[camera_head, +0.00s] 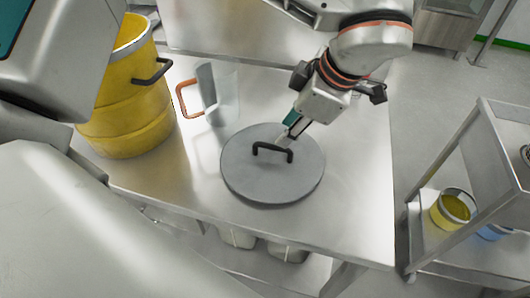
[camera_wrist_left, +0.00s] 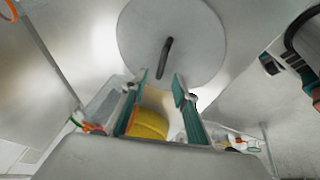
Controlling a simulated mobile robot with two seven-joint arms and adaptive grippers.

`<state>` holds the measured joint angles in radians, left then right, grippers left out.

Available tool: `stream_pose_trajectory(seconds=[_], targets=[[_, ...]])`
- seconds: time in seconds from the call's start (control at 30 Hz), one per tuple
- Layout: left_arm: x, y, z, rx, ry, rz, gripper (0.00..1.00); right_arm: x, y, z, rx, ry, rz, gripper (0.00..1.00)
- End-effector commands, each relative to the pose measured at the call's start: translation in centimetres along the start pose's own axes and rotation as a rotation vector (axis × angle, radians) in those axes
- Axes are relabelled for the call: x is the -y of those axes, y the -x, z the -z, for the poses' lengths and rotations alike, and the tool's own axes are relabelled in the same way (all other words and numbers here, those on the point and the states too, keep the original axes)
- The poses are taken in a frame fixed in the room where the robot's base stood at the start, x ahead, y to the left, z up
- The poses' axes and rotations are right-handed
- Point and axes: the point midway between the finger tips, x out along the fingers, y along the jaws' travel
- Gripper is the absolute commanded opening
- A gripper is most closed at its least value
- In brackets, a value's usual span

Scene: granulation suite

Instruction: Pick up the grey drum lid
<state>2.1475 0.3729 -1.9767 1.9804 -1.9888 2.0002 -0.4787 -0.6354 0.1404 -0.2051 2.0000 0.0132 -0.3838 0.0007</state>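The grey drum lid (camera_head: 245,180) lies flat on the steel table, a round disc with a black bar handle (camera_head: 272,148) standing up at its middle. My left gripper (camera_head: 289,137) is over the far side of the lid, close to the handle, with its fingers pointing down at it. In the left wrist view the lid (camera_wrist_left: 200,40) fills the top middle, and its handle (camera_wrist_left: 166,58) is just ahead of the gap between the fingertips. The left gripper (camera_wrist_left: 161,76) is open there, with nothing between its fingertips. My right gripper is not in view.
The steel table (camera_head: 345,215) is clear to the right of the lid. A yellow drum (camera_head: 130,115) with a black handle stands at the left. A clear jug (camera_head: 222,95) with an orange handle stands behind the lid. A shelf cart (camera_head: 475,150) at the right holds a small yellow container (camera_head: 452,208).

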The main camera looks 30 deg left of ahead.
Motion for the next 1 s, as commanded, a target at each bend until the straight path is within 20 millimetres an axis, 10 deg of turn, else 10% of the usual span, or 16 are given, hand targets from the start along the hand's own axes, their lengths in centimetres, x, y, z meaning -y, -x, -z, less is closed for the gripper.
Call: stream_pose_trajectory(seconds=[0.93, 1.0], targets=[[0.3, -7.7, 0.6, 0.0, -0.001, 0.001, 0.29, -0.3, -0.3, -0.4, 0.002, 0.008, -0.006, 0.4], [0.3, -7.7, 0.6, 0.0, -0.001, 0.001, 0.11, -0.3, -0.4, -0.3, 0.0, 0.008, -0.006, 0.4]])
